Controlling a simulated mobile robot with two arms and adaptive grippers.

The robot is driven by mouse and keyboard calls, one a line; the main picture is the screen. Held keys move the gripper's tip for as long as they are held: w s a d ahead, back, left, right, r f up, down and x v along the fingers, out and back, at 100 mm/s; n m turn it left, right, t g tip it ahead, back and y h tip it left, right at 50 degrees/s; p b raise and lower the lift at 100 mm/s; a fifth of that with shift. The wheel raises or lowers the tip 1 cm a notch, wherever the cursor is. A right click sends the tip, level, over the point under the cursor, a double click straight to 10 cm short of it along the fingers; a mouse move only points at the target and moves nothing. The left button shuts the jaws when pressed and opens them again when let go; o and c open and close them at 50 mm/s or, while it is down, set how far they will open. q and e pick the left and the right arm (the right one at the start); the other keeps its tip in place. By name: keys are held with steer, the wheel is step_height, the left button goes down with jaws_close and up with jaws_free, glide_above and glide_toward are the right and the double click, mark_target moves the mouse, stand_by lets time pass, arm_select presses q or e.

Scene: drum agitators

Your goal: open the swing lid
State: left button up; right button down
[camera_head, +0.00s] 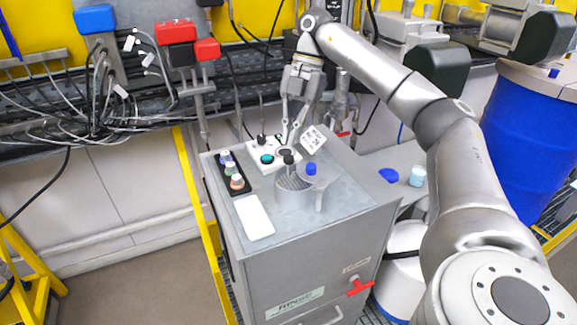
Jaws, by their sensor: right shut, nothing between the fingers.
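My right gripper (292,138) points down over the back part of a grey cabinet's top (342,196). Its fingers are together with nothing between them. Just in front of the fingertips is a low round grey vessel (294,196) with a ribbed or grated top. A small black knob (289,159) shows at its back edge, close below the fingertips; I cannot tell whether they touch. This round piece may be the swing lid, but I cannot make out a hinge or whether it is open. My left gripper is not in view.
A white panel with a teal button (267,159) is behind the vessel. A black rack of vials (232,176) and a white card (254,217) lie to the left. A blue cap (311,169) is at the right. A blue drum (533,125) stands far right.

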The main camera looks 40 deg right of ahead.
steer(key=shift+s+f+m+g+b, duration=0.2)
steer(key=shift+s+f+b, duration=0.2)
steer(key=shift+f, duration=0.15)
steer(key=shift+s+f+m+g+b, duration=0.1)
steer(key=shift+s+f+m+b, duration=0.1)
steer(key=shift+s+f+b, duration=0.25)
steer(key=p+x, duration=0.1)
steer(key=x, duration=0.5)
steer(key=shift+f, duration=0.2)
steer(key=shift+a+f+p, duration=0.2)
steer(key=shift+f+p, duration=0.1)
steer(key=shift+f, duration=0.25)
